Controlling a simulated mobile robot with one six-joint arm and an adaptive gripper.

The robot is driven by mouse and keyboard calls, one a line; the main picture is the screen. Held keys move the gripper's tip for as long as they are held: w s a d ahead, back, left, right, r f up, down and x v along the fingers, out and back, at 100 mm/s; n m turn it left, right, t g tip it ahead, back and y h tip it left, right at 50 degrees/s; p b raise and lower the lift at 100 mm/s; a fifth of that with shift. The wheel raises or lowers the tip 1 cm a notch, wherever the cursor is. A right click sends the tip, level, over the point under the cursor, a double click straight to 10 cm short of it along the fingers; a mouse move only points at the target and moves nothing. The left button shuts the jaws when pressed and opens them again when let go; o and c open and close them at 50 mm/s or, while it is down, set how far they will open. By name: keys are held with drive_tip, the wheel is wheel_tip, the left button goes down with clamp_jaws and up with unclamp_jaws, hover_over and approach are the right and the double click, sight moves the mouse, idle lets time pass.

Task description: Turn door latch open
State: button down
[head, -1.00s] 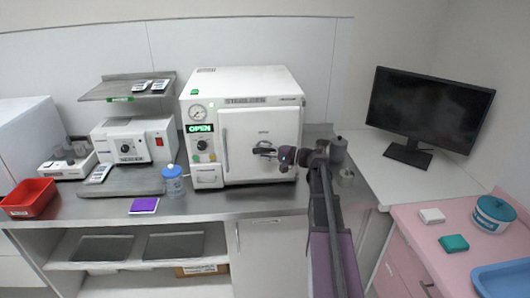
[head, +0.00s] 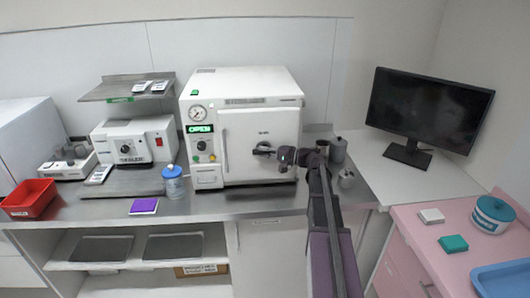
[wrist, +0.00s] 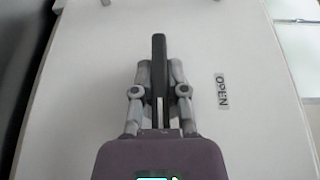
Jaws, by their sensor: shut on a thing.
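The door latch (wrist: 158,48) is a dark bar on the white door (head: 247,130) of the sterilizer (head: 240,83), which stands on the metal counter. In the wrist view the latch runs straight up the picture between the two fingers. My gripper (wrist: 158,80) is shut on the latch, one finger on each side of it. In the head view my gripper (head: 270,153) is at the middle of the door, and its body partly hides the latch. The door looks shut. A green display reading OPEN (head: 199,128) is lit on the sterilizer's left panel.
Grey cups (head: 338,150) stand near my arm on the right. A monitor (head: 428,110) stands further right.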

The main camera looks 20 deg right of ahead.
drive_tip(key=shift+r+h+p, duration=0.2)
drive_tip(key=shift+h+p, duration=0.1)
drive_tip(key=shift+p, duration=0.15)
drive_tip(key=n+g+h+p, duration=0.1)
drive_tip(key=h+p, duration=0.1)
drive_tip(key=p, duration=0.2)
drive_tip(key=shift+r+g+p, duration=0.15)
drive_tip(key=shift+g+p, duration=0.15)
drive_tip(key=shift+p, duration=0.05)
drive_tip(key=g+h+p, duration=0.1)
drive_tip(key=h+p, duration=0.1)
drive_tip(key=p, duration=0.1)
drive_tip(key=n+g+h+p, duration=0.1)
drive_tip(key=h+p, duration=0.1)
drive_tip(key=p, duration=0.1)
drive_tip(key=shift+a+n+g+h+p, duration=0.1)
drive_tip(key=shift+n+g+h+p, duration=0.2)
drive_tip(key=shift+h+p, duration=0.1)
drive_tip(key=h+p, duration=0.1)
drive_tip(key=g+h+p, duration=0.1)
drive_tip(key=n+h+p, duration=0.1)
drive_tip(key=h, duration=0.1)
drive_tip(key=shift+f+g, duration=0.25)
drive_tip(key=shift+g, duration=0.15)
drive_tip(key=shift+s+f+n+g+h+p, duration=0.1)
drive_tip(key=shift+n+g+h+p, duration=0.4)
drive_tip(key=shift+h, duration=1.2)
drive_tip(key=c, duration=0.7)
unclamp_jaws()
drive_tip(key=shift+o, duration=0.2)
